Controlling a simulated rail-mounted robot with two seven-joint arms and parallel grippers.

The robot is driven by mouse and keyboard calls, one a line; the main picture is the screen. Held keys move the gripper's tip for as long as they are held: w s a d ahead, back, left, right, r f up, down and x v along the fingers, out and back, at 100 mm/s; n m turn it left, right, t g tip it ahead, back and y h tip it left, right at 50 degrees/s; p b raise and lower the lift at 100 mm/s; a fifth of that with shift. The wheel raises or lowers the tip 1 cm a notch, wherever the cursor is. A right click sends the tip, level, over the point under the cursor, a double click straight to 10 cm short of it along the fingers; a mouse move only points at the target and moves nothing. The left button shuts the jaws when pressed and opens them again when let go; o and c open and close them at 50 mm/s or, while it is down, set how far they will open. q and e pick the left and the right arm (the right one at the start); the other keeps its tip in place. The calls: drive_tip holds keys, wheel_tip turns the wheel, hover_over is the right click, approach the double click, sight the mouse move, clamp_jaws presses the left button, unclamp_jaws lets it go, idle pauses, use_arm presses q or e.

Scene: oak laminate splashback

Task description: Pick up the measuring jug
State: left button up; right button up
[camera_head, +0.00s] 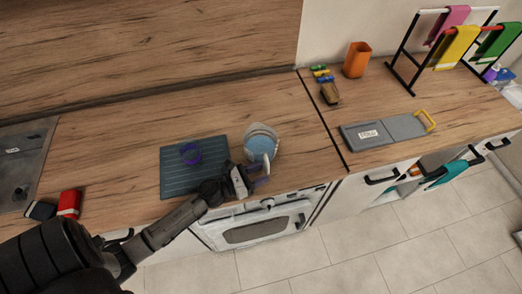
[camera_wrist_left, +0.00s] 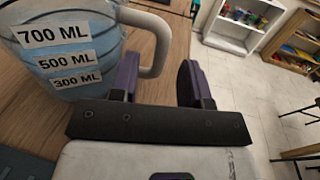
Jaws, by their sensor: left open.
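The measuring jug (camera_head: 259,145) is clear with a light blue inside and a pale handle. It stands on the wooden worktop, right of a dark ribbed mat. In the left wrist view the jug (camera_wrist_left: 58,52) fills the upper left, with labels 700 ML, 500 ML and 300 ML. My left gripper (camera_head: 257,176) is open at the jug's front side, by its handle. In the wrist view the handle (camera_wrist_left: 160,45) shows between the two purple fingers (camera_wrist_left: 157,78); I cannot tell whether they touch it. My right gripper is not in view.
A red box (camera_head: 69,204) lies at the left. Right of the worktop seam are a grey board (camera_head: 400,126), an orange cup (camera_head: 357,60) and a towel rack (camera_head: 405,45). The oven (camera_head: 262,229) is below the front edge.

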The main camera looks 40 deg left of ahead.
sight(266, 171)
use_arm(q)
drive_tip(key=shift+x, duration=1.5)
drive_tip(key=shift+c, duration=0.2)
clamp_jaws()
drive_tip(key=shift+r, duration=0.1)
